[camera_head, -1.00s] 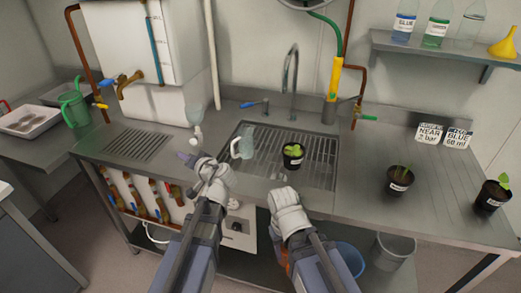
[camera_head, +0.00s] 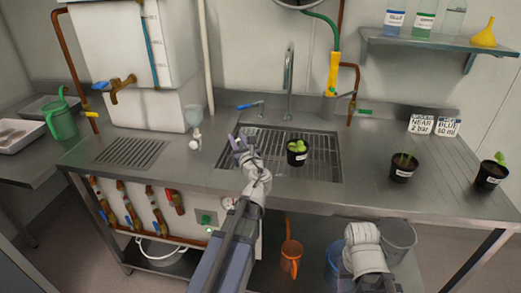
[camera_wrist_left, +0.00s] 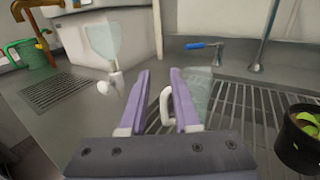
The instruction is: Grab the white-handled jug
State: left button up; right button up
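The white-handled jug (camera_wrist_left: 198,92) has a clear, pale body and stands at the left part of the sink grating in the left wrist view. Its white handle (camera_wrist_left: 166,106) faces my gripper and shows between the two fingers. My left gripper (camera_wrist_left: 160,76) is open, with one purple finger on each side of the handle. A gap shows around the handle. In the head view my left gripper (camera_head: 239,143) covers most of the jug. My right gripper (camera_head: 362,236) is low at the counter's front; its fingers are hidden.
A black pot with a seedling (camera_head: 297,152) stands on the sink grating (camera_head: 322,165), right of my left gripper. A clear funnel-shaped vessel (camera_head: 194,117) is to the left. Two more pots (camera_head: 403,167) stand on the right. An orange jug (camera_head: 291,256) is below the counter.

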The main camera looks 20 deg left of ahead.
pick_arm(q)
jog(key=shift+w, duration=0.1)
notch_tip(320, 180, down, 9)
jog(key=b, duration=0.8)
jog(key=shift+r+b, duration=0.2)
jog(key=shift+b, duration=0.1)
jog(key=shift+w+a+r+p, duration=0.3)
jog(key=shift+w+a, duration=0.05)
jog(key=shift+x, duration=3.3)
jog(key=shift+d, duration=0.1)
grip_shut()
